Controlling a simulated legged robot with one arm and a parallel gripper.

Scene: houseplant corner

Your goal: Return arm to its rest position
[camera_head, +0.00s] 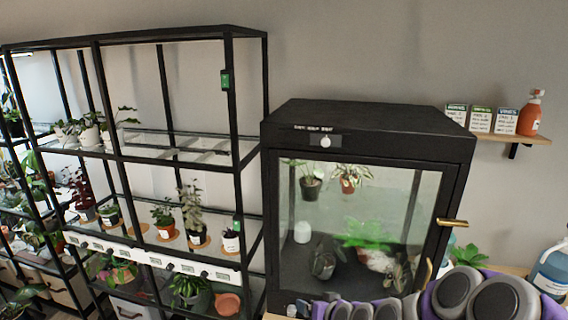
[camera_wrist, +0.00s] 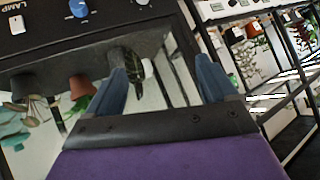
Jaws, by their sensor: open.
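My arm (camera_head: 455,298) lies along the bottom right of the head view, its purple and grey links in front of the black glass cabinet (camera_head: 370,116). In the wrist view my gripper (camera_wrist: 160,70) shows two blue-grey fingers spread apart, with nothing held between them. Beyond the fingers is the cabinet front, seen tilted, with its lamp switch (camera_wrist: 17,24) and blue knob (camera_wrist: 78,9). A dark plant (camera_wrist: 128,66) shows between the fingers, apparently behind the glass. In the head view the gripper's fingertips cannot be clearly made out.
The cabinet door has a brass handle (camera_head: 452,222) and looks shut. A black shelving rack (camera_head: 265,90) with potted plants stands left. At right are a wall shelf (camera_head: 545,139) with an orange bottle (camera_head: 531,113), a leafy plant (camera_head: 468,256) and a blue jug (camera_head: 550,272).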

